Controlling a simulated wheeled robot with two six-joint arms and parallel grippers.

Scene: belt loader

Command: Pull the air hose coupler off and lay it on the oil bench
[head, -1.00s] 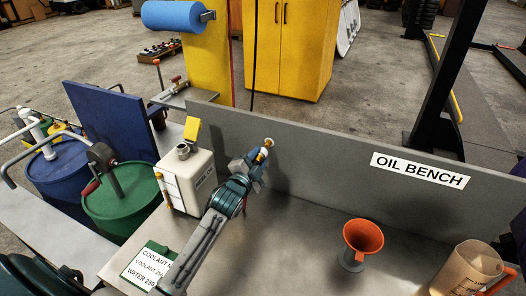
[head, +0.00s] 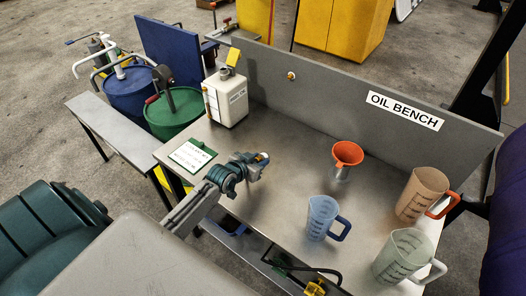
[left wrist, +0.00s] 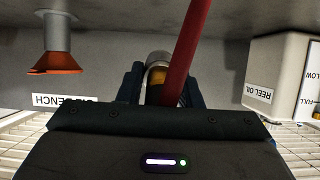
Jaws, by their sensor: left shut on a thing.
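My left gripper (head: 254,162) is above the oil bench (head: 285,185), near its front left part, apart from the back panel. It is shut on the air hose coupler. In the left wrist view the brass and silver coupler (left wrist: 157,75) sits between the dark fingers, with a red hose (left wrist: 192,42) running past it. In the head view the gripper mostly hides the coupler. A small brass fitting (head: 291,76) sits on the back panel with nothing on it. I cannot tell whether the coupler touches the bench top. My right gripper is not in view.
A white oil can (head: 228,98) and a green card (head: 192,154) are at the left. An orange funnel (head: 347,153), a blue-handled jug (head: 320,216), a brown jug (head: 420,192) and a clear jug (head: 400,254) stand to the right. The middle is clear.

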